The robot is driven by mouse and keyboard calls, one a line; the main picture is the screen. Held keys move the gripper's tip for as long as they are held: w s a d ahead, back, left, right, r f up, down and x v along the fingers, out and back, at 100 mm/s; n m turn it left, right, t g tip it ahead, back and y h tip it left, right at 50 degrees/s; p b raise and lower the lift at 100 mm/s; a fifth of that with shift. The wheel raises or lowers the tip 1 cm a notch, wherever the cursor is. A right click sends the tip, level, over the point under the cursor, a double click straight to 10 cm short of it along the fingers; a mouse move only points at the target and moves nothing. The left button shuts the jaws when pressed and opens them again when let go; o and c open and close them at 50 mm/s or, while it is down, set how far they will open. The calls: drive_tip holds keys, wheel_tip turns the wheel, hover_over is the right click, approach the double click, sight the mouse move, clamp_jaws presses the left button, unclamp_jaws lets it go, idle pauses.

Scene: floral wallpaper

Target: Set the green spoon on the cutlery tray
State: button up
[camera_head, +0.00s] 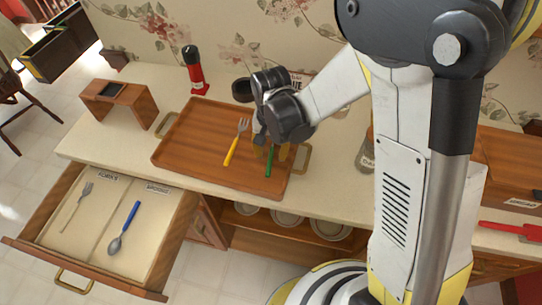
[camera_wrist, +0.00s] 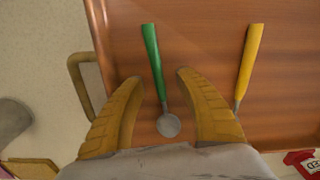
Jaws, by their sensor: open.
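The green spoon (camera_wrist: 153,55) lies on the brown wooden tray with handles (camera_head: 190,140). In the wrist view its metal bowl points toward my gripper's palm. In the head view its green handle (camera_head: 269,166) shows below the fingers, and its bowl is hidden. My gripper (camera_wrist: 158,80) is open, with one yellow finger on each side of the spoon and gaps between. It also shows in the head view (camera_head: 271,151), over the tray's right part. A yellow-handled fork (camera_head: 231,149) lies on the tray, left of the spoon in the head view.
An open drawer (camera_head: 62,254) at the lower left has a compartment labelled forks, with a fork (camera_head: 76,205), and another with a blue spoon (camera_head: 124,228). A red and black grinder (camera_head: 194,72) and a wooden stand (camera_head: 119,105) are on the counter. The tray's left half is clear.

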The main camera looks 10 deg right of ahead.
drive_tip(key=shift+r, duration=0.1)
clamp_jaws()
